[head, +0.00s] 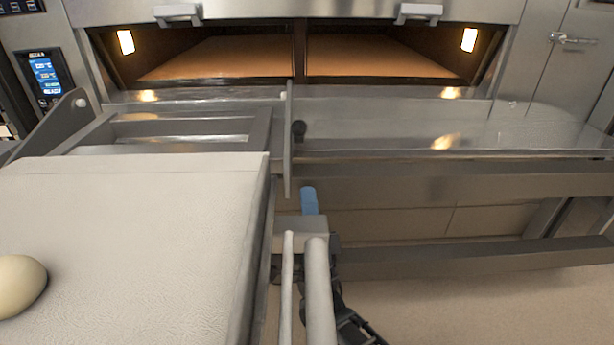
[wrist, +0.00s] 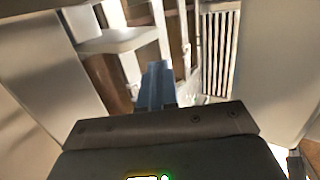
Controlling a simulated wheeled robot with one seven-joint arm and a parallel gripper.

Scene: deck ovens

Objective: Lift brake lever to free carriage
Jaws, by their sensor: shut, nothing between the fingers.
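My gripper (wrist: 157,72) shows in the wrist view as two blue fingers pressed together beyond a dark palm, with nothing between them. In the head view a blue tip (head: 309,200), which looks like my fingers, stands just above a grey box-shaped bracket that hides part of the wrist. The loading carriage (head: 215,225) carries a pale cloth belt and stands at left, in front of the oven. I cannot tell for sure which part is the brake lever.
A pale dough piece (head: 18,285) lies on the belt. Two pale rails (head: 318,290) run close beside my wrist. The oven mouth (head: 380,60) is open behind. A steel crossbar (head: 470,257) runs low at right, with clear floor (head: 500,310) in front.

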